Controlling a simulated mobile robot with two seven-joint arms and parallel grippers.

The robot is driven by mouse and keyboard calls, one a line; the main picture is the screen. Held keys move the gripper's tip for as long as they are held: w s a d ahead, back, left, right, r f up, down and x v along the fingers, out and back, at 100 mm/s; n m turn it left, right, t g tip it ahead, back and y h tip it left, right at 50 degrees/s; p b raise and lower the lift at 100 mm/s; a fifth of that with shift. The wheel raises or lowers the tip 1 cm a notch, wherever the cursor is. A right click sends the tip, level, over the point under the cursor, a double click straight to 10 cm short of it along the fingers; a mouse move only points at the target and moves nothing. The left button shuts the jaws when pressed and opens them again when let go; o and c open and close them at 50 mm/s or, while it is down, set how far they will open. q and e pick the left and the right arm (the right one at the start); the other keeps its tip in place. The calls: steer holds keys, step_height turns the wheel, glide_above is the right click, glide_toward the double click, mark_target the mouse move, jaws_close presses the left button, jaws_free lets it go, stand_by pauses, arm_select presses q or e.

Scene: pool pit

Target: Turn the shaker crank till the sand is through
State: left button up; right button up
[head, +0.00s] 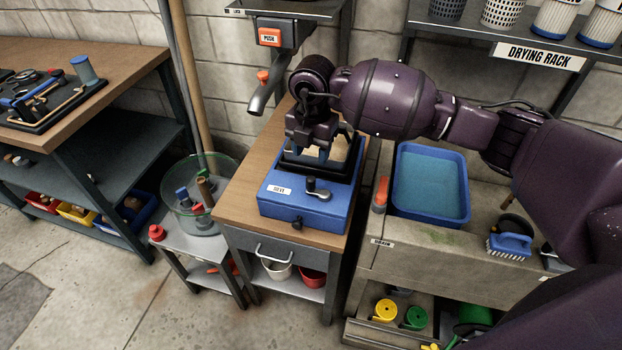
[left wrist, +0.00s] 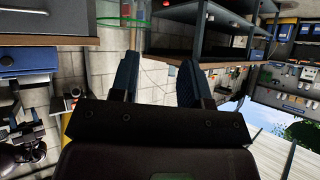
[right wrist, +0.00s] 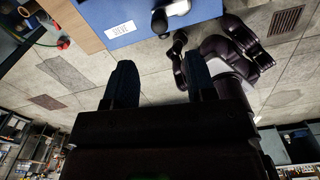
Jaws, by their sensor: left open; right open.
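The blue shaker box (head: 285,208) labelled SIEVE stands on a wooden-topped bench. Its black crank (head: 317,189) lies across the top, near the label. A dark sieve frame (head: 345,172) sits behind the crank, mostly hidden by my right gripper, so I cannot tell how much sand is in it. My right gripper (head: 312,152) is open and empty above the frame, behind the crank. The right wrist view shows its fingers (right wrist: 158,72) apart, with the crank (right wrist: 160,20) and box (right wrist: 140,32) beyond. My left gripper (left wrist: 158,65) is open and empty, outside the head view.
A dispenser spout (head: 265,95) hangs behind the box. A glass tank (head: 178,208) with tools stands on the left. The floor in front is clear.

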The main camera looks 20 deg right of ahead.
mark_target(311, 178)
step_height(311, 178, down, 8)
steer(key=shift+a+f+b, duration=0.1)
steer(key=shift+b, duration=0.35)
steer(key=shift+f, duration=0.8)
arm_select(q)
steer(key=shift+w+d+f, duration=0.25)
steer(key=shift+w+d, duration=0.1)
steer(key=shift+w, duration=0.1)
arm_select(e)
steer(key=c, duration=0.9)
arm_select(q)
steer(key=shift+s+a+f, duration=0.15)
steer(key=shift+s+f, duration=0.2)
steer(key=shift+s, duration=0.2)
arm_select(e)
steer(key=shift+c, duration=0.2)
